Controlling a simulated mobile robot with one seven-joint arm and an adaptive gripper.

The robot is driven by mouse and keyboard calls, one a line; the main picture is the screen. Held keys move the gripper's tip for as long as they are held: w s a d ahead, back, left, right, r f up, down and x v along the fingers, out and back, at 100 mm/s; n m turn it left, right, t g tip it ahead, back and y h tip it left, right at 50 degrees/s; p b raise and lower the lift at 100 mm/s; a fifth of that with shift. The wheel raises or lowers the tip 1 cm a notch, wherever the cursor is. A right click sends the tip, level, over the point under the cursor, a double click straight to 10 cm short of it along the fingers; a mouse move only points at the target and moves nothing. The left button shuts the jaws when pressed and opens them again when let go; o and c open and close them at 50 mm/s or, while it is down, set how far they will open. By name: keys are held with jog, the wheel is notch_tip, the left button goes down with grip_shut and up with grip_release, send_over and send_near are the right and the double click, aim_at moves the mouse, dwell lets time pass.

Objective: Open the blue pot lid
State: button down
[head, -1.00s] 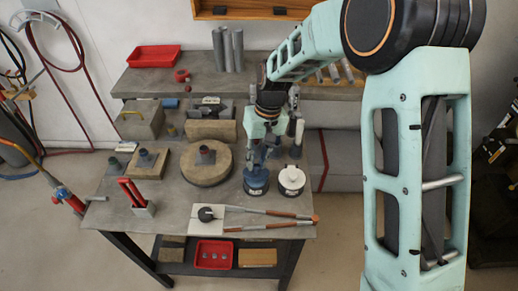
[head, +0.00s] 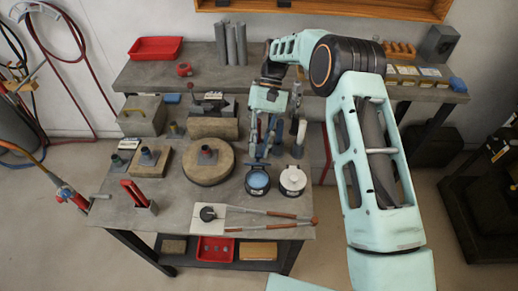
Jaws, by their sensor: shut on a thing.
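The blue pot (head: 257,183) stands on the front right of the work table. Its top now shows a round, light blue surface inside a dark rim, and no knob stands on it. My gripper (head: 264,152) is just behind and above the pot, pointing down. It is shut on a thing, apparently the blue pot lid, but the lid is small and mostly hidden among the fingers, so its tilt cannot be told.
A pot with a white top (head: 292,180) stands close to the right of the blue pot. Long-handled tongs (head: 265,214) lie in front. A round wooden block (head: 207,166) is to the left. A grey cylinder (head: 298,138) stands behind the white-topped pot.

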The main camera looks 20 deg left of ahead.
jog(key=shift+w+a+f+g, duration=0.1)
jog(key=shift+w+g, duration=0.25)
jog(key=shift+g, duration=0.15)
dwell(0.4)
jog(key=c, duration=1.8)
grip_release()
notch_tip(320, 180, up, 10)
jog(key=shift+s, duration=0.15)
